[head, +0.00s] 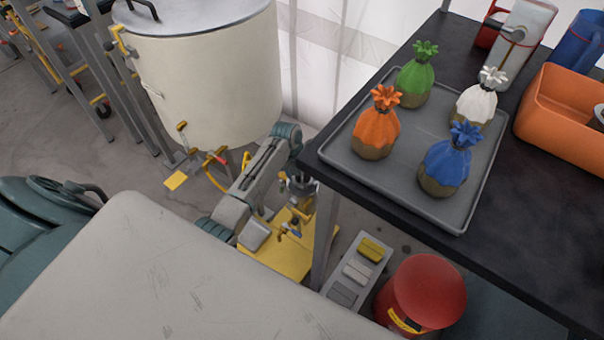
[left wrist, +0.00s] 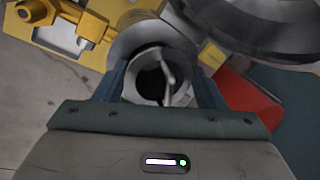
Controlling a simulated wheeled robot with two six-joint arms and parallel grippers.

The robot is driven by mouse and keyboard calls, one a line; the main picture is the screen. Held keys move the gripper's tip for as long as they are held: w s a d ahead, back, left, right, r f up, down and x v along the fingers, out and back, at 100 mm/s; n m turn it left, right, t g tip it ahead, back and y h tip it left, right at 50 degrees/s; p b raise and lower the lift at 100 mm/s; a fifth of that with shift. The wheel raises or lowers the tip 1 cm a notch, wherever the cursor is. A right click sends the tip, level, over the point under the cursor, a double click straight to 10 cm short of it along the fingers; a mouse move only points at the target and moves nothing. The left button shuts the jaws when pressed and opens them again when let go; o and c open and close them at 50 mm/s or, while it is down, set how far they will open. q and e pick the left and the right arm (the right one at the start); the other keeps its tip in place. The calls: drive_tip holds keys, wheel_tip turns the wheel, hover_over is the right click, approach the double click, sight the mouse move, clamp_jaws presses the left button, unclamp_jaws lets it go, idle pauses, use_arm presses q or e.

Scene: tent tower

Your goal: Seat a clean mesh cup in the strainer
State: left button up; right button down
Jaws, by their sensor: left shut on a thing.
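My left gripper (head: 299,190) points down beside the black table's near left leg, above a yellow stand (head: 270,258). In the left wrist view its blue-grey fingers (left wrist: 160,82) are shut on a grey, open-topped round cup (left wrist: 133,87) with a thin bar across its mouth. I take this as the mesh cup; its mesh and whether it is clean do not show. A grey round body (left wrist: 138,38), likely the strainer, lies right beyond or under the cup, by yellow fittings (left wrist: 85,28). I cannot tell whether the cup is inside it. My right gripper is not in view.
A large cream tank (head: 205,85) stands behind my left arm. The black table (head: 330,160) holds a grey tray (head: 400,195) of several coloured sacks and an orange bin (head: 560,120). A grey block holder (head: 343,290) and red drum (head: 425,285) stand close to the right.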

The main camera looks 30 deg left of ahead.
use_arm(q)
drive_tip(key=shift+s+d+f, duration=0.25)
drive_tip(key=shift+s+f, duration=0.1)
drive_tip(key=shift+f, duration=0.4)
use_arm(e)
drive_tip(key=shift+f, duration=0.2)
use_arm(q)
drive_tip(key=o, duration=0.9)
drive_tip(key=shift+o, duration=0.9)
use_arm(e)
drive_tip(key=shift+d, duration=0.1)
use_arm(q)
drive_tip(key=shift+a, duration=0.1)
drive_tip(key=shift+r, duration=0.2)
drive_tip(key=r, duration=0.1)
drive_tip(key=a+r+p, duration=0.1)
drive_tip(key=r, duration=0.1)
drive_tip(key=shift+w+a+r, duration=0.15)
drive_tip(key=shift+w+r, duration=0.05)
drive_tip(key=shift+r, duration=0.05)
drive_tip(key=d+p+v, duration=0.1)
drive_tip(key=v, duration=0.7)
drive_tip(key=shift+r, duration=0.25)
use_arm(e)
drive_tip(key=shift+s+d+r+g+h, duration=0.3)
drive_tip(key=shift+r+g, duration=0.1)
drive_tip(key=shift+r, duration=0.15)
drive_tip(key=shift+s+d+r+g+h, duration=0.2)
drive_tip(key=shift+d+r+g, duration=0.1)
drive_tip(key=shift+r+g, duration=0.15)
